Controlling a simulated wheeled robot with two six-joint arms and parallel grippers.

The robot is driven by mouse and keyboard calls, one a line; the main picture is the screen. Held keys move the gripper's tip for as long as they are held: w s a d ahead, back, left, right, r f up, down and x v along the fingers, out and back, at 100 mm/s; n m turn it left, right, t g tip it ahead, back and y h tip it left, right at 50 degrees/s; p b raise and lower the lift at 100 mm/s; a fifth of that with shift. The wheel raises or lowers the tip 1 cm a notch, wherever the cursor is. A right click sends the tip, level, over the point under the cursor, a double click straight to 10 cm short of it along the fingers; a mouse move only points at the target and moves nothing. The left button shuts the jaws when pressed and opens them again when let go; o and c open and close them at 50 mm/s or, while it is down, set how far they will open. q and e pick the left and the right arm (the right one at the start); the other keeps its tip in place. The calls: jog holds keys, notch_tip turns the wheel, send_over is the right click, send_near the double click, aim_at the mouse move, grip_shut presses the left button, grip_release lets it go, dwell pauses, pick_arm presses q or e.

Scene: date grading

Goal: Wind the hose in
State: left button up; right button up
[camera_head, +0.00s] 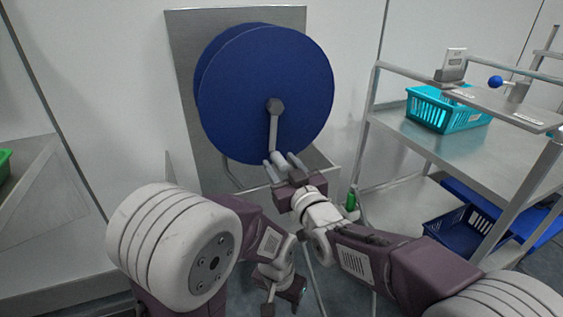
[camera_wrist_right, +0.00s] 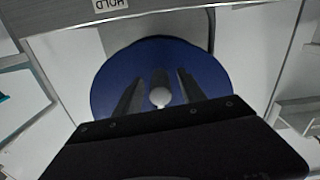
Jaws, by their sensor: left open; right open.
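The blue hose reel (camera_head: 245,85) stands upright against a grey metal back plate. Its grey crank (camera_head: 273,132) hangs down from the hub, with the handle (camera_head: 277,157) at the lower end. My right gripper (camera_head: 284,164) is open at the crank handle. In the right wrist view the pale round handle end (camera_wrist_right: 160,97) shows between the two dark fingers, over the blue disc (camera_wrist_right: 105,93); I cannot tell whether they touch it. My left gripper (camera_head: 283,302) is open and empty, low in front of the reel. I cannot make out the hose clearly.
A metal rack (camera_head: 395,145) stands on the right, with a turquoise basket (camera_head: 445,122) on its shelf and a dark blue crate (camera_head: 460,232) below. A small green bottle-like thing (camera_head: 351,201) is beside my right arm. A grey bench (camera_head: 45,215) stands at left.

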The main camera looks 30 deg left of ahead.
grip_shut()
dwell(1.4)
